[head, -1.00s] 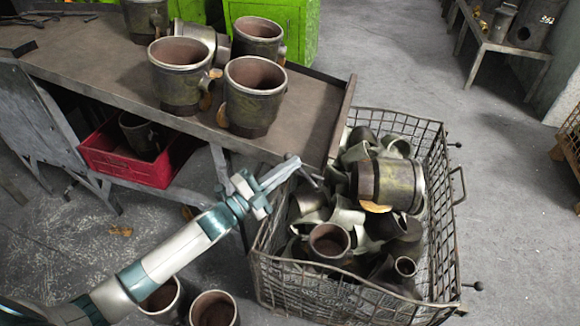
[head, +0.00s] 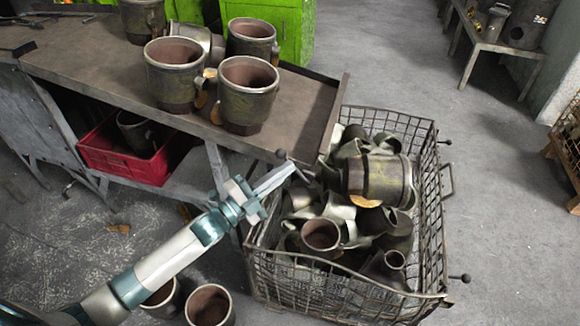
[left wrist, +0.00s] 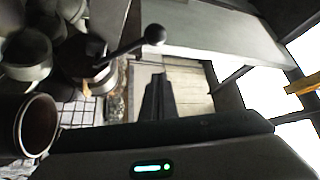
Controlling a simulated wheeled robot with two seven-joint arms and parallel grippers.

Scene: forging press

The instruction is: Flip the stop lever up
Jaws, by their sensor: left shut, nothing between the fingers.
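The stop lever looks to be the thin dark rod with a ball knob (head: 281,153) at the near left corner of the wire basket, beside the bench end. In the left wrist view, the lever's ball knob (left wrist: 153,34) is just beyond and above the fingers, and its rod slants down to the left. My left gripper (head: 292,167) is shut and empty, with its tip over or right beside the lever's rod in the head view. Its fingers (left wrist: 158,98) show apart from the knob in the left wrist view. Contact with the rod cannot be told. My right gripper is not in view.
The wire basket (head: 447,225) holds several metal fittings. Similar ball-ended levers (head: 462,278) stick out on its right side. The bench (head: 90,62) carries several cup-shaped parts. A red crate (head: 105,160) sits under it. Open floor lies to the right.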

